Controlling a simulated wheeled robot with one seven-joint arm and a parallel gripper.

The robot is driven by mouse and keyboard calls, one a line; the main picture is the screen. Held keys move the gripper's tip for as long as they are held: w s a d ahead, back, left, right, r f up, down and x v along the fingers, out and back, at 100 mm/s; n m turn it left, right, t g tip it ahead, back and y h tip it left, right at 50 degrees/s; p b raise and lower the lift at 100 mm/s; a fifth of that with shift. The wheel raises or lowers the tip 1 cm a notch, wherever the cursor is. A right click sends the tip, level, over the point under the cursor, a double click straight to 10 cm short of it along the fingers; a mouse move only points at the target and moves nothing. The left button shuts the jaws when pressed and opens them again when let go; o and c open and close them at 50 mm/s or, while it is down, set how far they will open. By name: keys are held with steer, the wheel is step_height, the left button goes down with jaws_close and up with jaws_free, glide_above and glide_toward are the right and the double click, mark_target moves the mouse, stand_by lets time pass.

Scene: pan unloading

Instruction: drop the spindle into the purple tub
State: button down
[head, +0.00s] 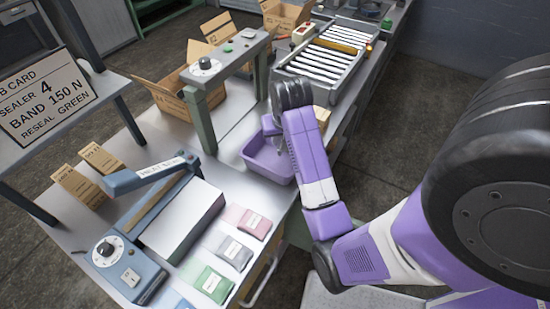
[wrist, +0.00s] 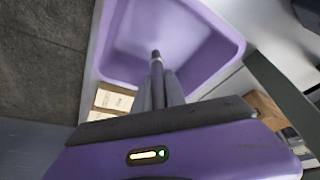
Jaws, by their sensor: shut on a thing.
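The purple tub (head: 264,170) stands on the bench near the middle of the head view. It fills the upper middle of the wrist view (wrist: 205,35), and the part of its inside that shows looks empty. My gripper (wrist: 160,88) is shut on the spindle (wrist: 156,57), a thin dark rod whose end sticks out past the fingertips. The spindle points at the inside of the tub, and my gripper is over the tub. Its height above the floor of the tub is hard to tell. The arm hides part of the tub in the head view.
A green-grey stand with a dial (head: 206,66) rises behind the tub. A roller conveyor (head: 325,60) lies further back. Coloured packets (head: 235,252) and a blue sealer (head: 125,262) lie at the front. An open cardboard box (head: 165,95) stands at the left.

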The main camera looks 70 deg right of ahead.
steer(key=shift+f, duration=0.7)
steer(key=c, duration=1.3)
jaws_free()
steer(key=v, duration=0.7)
steer(key=shift+a+r, duration=0.15)
steer(key=shift+r, duration=0.15)
